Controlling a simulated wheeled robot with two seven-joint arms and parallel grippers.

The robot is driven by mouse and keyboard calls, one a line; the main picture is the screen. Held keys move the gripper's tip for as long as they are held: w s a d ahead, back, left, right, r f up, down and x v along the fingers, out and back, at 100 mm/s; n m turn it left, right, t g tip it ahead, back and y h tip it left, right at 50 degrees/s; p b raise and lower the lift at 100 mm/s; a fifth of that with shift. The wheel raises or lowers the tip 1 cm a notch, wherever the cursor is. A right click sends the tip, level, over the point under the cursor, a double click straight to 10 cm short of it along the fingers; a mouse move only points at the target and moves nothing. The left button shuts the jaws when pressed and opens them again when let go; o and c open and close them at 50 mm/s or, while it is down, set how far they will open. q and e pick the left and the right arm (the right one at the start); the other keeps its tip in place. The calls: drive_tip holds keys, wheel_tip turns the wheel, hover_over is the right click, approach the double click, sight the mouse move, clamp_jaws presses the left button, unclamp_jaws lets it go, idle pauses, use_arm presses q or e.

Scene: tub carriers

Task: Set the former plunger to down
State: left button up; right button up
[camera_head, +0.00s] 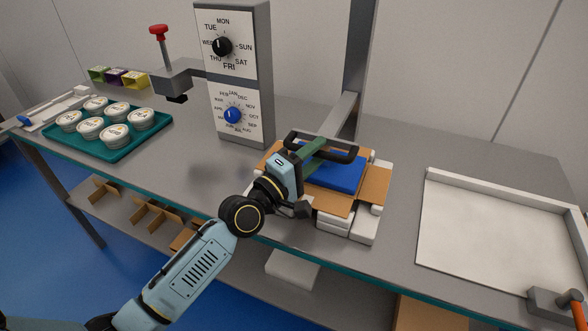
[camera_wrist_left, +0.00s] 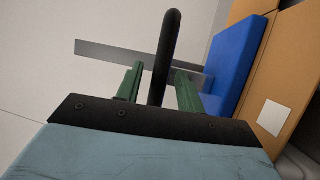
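The former stands mid-table in the head view, with white blocks (camera_head: 345,222) under a flat brown cardboard blank (camera_head: 376,183). Its plunger has a blue block (camera_head: 342,178) and a black loop handle (camera_head: 354,151). The blue block sits low over the middle of the cardboard; whether it touches is hard to tell. My left gripper (camera_head: 314,149) is at the handle. In the left wrist view the black bar (camera_wrist_left: 167,55) runs between the two green fingers (camera_wrist_left: 158,88), with a gap showing on the left side. The fingers look open around it. My right gripper is out of view.
A grey post and bracket (camera_head: 343,115) rise behind the former. A dial tower (camera_head: 243,80) stands left of it, beside a red-knobbed press (camera_head: 159,35). A teal tray (camera_head: 137,143) of white tubs lies farther left. A white walled tray (camera_head: 490,235) lies right.

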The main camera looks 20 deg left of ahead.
use_arm(q)
drive_tip(key=b+v, duration=0.1)
drive_tip(key=v, duration=1.1)
drive_tip(key=shift+s, duration=0.3)
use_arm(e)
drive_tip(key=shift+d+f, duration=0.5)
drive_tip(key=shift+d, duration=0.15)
use_arm(q)
drive_tip(key=shift+a, duration=0.15)
drive_tip(key=shift+c, duration=0.2)
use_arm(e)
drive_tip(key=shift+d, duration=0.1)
